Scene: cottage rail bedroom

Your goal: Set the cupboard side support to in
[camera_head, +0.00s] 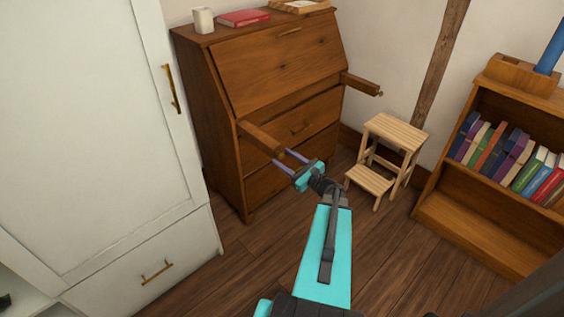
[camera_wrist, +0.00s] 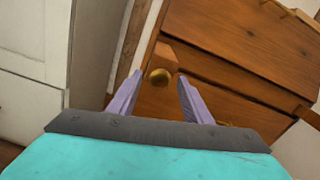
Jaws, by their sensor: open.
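The brown wooden slant-front cupboard (camera_head: 275,65) stands against the wall, its sloped front closed. Two side supports stick out from its front. The left support (camera_head: 258,136) extends toward my gripper, and the right support (camera_head: 361,84) extends past the right side. My gripper (camera_head: 283,159) is open at the outer end of the left support. In the wrist view, the left support's round brass knob (camera_wrist: 159,76) sits between the two purple fingers (camera_wrist: 158,88), with a gap visible on each side. Whether the fingertips reach past the knob is hard to tell.
A white wardrobe (camera_head: 90,110) stands close on the left. A small wooden step stool (camera_head: 392,135) and a bookcase (camera_head: 480,225) stand on the right. A white cup (camera_head: 203,20) and a red book (camera_head: 243,18) lie on the cupboard top.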

